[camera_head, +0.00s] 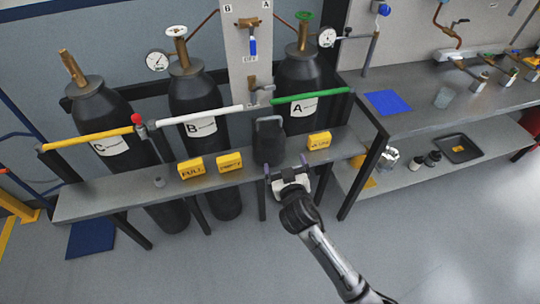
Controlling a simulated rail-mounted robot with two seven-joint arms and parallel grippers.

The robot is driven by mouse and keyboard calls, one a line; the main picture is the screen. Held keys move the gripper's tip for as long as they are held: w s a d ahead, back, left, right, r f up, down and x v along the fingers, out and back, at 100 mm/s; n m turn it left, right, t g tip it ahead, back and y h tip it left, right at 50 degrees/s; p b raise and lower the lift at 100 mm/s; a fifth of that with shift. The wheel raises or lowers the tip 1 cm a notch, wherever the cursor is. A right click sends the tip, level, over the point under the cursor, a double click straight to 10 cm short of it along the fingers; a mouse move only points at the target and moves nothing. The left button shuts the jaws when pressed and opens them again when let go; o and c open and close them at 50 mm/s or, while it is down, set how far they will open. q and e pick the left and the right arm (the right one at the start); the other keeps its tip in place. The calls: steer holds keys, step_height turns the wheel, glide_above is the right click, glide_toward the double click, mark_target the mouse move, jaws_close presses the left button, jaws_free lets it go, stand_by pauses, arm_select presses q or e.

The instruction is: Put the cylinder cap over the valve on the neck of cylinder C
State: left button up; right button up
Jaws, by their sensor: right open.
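Cylinder C (105,118) is a dark cylinder standing at the far left behind the bench, with a white C label. A bare brass valve (72,68) stands up from its neck, tilted in the picture. The cylinder cap (268,143) appears to be the dark grey, dome-topped piece upright on the bench, in front of cylinders A and B. My right gripper (286,170) is open and empty at the bench's front edge, just right of and nearer than the cap, apparently not touching it. My left gripper is out of view.
The narrow bench (110,193) bears yellow signs FULL (190,168), EMPTY (229,162) and a third sign (319,140). A yellow bar (90,138) with a red-topped end crosses cylinder C. Cylinders B (198,100) and A (300,80) carry gauges.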

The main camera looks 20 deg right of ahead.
mark_target(270, 129)
steer(key=shift+m+t+y, duration=0.5)
steer(key=shift+m+t, duration=0.2)
steer(key=shift+w+d+r+b, duration=0.15)
steer(key=shift+w+r+b, duration=0.35)
steer(key=shift+w, duration=2.1)
steer(key=shift+w+d+r+b, duration=0.15)
steer(key=shift+w+r+b, duration=0.35)
steer(key=shift+w, duration=2.15)
steer(key=shift+w+d+r+b, duration=0.25)
steer(key=shift+w+b, duration=0.4)
steer(key=shift+w, duration=1.95)
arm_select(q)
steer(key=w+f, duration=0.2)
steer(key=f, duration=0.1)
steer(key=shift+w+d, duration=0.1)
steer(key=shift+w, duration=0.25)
arm_select(e)
steer(key=shift+a, duration=0.1)
steer(key=c, duration=1.2)
steer(key=shift+r, duration=0.1)
steer(key=shift+c, duration=0.6)
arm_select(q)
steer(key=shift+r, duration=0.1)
